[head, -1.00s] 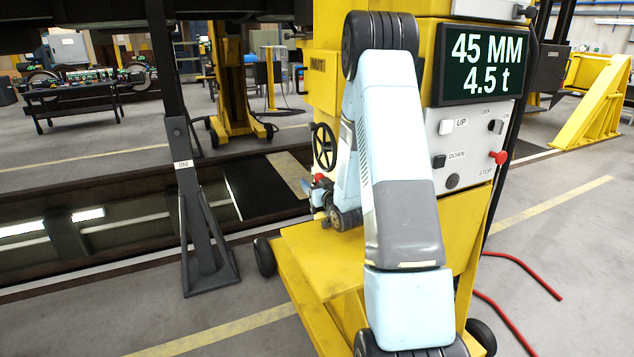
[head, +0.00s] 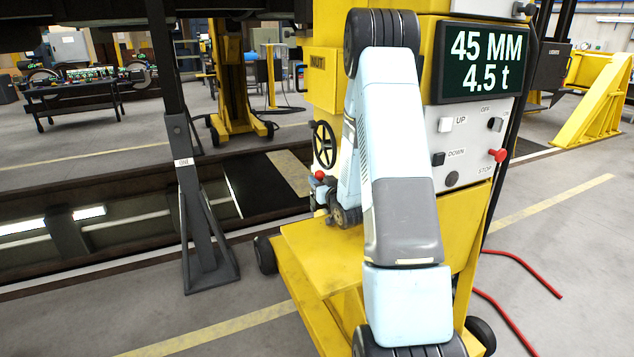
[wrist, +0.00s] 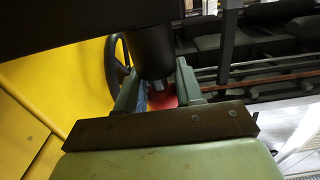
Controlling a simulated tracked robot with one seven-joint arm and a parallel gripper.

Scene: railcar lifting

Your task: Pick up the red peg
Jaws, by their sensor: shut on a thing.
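The red peg (head: 320,174) shows as a small red knob at my gripper (head: 317,184), above the far left part of the yellow platform and beside the black handwheel. In the wrist view, a red patch of the peg (wrist: 164,102) lies between the two green jaws of my gripper (wrist: 160,88). The jaws are shut on it. The rest of the peg is hidden by the jaws, a dark bar across them and a dark cylinder. I cannot tell whether the peg touches anything below.
A yellow jack column carries a black handwheel (head: 324,146), a display (head: 481,64) and a control panel (head: 468,143) with a red knob (head: 498,155). A dark support stand (head: 206,240) is left of the yellow platform (head: 318,262). Red hose (head: 522,270) lies on the floor at right.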

